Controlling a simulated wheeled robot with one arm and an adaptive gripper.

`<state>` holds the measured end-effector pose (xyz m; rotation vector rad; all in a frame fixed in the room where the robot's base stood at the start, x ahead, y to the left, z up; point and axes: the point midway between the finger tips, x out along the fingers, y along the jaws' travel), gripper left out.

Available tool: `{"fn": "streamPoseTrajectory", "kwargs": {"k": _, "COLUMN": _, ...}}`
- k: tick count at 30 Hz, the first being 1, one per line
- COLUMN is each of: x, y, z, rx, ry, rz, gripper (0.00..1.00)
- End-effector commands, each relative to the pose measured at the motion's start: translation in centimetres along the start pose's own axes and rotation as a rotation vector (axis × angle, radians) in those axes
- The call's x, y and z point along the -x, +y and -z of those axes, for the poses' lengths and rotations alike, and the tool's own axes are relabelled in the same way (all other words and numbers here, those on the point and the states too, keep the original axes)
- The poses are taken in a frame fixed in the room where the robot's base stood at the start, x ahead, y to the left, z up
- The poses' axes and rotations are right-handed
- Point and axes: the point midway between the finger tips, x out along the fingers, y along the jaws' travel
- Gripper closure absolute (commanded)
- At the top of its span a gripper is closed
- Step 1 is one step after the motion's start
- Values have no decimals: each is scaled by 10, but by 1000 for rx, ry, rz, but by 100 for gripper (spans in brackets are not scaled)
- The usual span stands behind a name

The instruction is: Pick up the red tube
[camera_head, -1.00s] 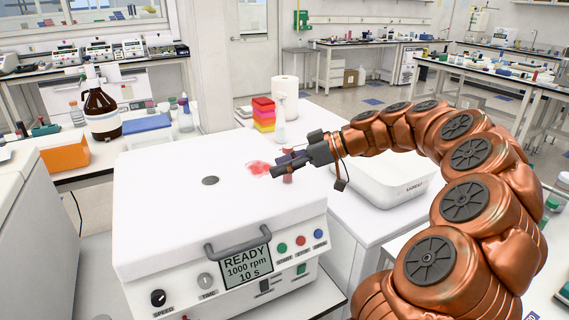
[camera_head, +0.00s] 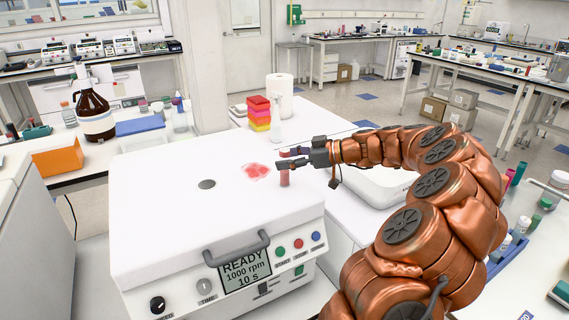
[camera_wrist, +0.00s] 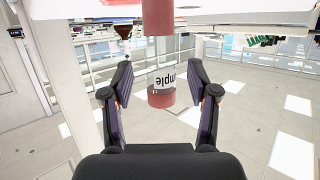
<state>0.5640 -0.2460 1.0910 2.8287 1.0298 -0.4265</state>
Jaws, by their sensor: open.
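The red tube (camera_head: 284,177) stands upright at the right edge of the white centrifuge lid (camera_head: 150,190). My gripper (camera_head: 284,157) reaches in from the right at the height of the tube's upper part, and its fingers hide part of the tube. In the wrist view, the tube (camera_wrist: 161,97) shows between the two spread fingers, with a label reading "mple" and a reddish end. There is a clear gap on both sides of it. My gripper is open and holds nothing.
A red stain or mark (camera_head: 257,171) lies on the lid left of the tube. A white spray bottle (camera_head: 276,122), a paper roll (camera_head: 280,90) and stacked coloured boxes (camera_head: 259,113) stand behind. A white basin (camera_head: 370,190) is right of the lid. The lid's left part is clear.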

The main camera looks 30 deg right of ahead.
Motion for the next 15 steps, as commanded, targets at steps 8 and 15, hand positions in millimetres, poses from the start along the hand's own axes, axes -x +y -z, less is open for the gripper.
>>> {"fn": "streamPoseTrajectory", "kwargs": {"k": 8, "x": -10, "y": 0, "z": 0, "rx": 0, "ry": -1, "rz": 2, "gripper": 41}}
{"fn": "streamPoseTrajectory", "kwargs": {"k": 15, "x": -9, "y": 0, "z": 0, "rx": 1, "ry": -1, "rz": 1, "gripper": 57}}
